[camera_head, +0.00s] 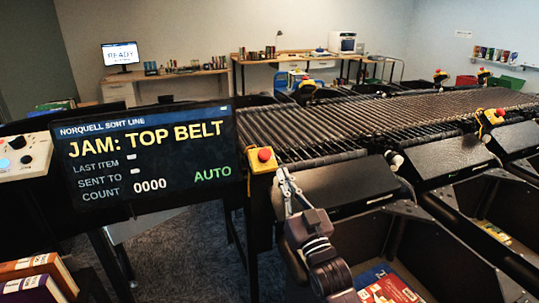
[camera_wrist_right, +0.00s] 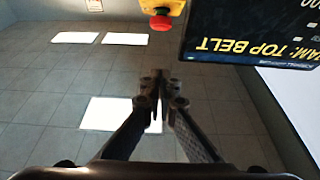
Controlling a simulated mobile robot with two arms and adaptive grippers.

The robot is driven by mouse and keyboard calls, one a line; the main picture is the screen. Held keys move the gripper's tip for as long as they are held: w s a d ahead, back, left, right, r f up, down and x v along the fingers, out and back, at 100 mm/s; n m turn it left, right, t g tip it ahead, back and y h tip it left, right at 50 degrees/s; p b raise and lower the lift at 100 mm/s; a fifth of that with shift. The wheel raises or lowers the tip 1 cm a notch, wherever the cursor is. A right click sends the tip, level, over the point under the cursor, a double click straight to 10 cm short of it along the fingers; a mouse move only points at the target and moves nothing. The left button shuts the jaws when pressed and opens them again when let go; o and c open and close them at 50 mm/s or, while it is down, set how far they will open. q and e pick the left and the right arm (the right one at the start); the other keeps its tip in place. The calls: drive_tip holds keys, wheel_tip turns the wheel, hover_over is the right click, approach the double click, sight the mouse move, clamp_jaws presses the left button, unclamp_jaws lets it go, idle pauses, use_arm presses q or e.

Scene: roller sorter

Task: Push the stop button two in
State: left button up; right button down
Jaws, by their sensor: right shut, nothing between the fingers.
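A stop button with a red cap on a yellow box (camera_head: 264,157) stands at the right edge of the display screen, by the near end of the roller belt. In the right wrist view the same kind of red cap (camera_wrist_right: 160,21) shows at the top centre, beyond my fingertips. My right gripper (camera_head: 284,176) is just right of and below this yellow box; its fingers are shut and empty. Its fingertips also show in the right wrist view (camera_wrist_right: 160,88), apart from the button. No number is readable on the box. My left gripper is not in view.
The dark display (camera_head: 145,155) reads "JAM: TOP BELT". More red buttons on yellow boxes sit along the roller belt (camera_head: 360,120), one at the right (camera_head: 492,118). Below the belt are dark bins, one with books (camera_head: 388,288). A white control box (camera_head: 22,155) is at far left.

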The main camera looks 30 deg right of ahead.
sight(268, 158)
drive_tip(key=w+d+b, duration=0.1)
drive_tip(key=w, duration=0.2)
drive_tip(key=w+b, duration=0.1)
drive_tip(key=w, duration=0.3)
drive_tip(key=w+d+r+b, duration=0.1)
drive_tip(key=w, duration=0.2)
drive_tip(key=shift+w+d, duration=0.3)
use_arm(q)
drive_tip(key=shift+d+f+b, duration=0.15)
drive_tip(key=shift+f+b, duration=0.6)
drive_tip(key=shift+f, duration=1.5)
use_arm(e)
drive_tip(key=shift+w+f, duration=0.4)
drive_tip(key=shift+f, duration=0.1)
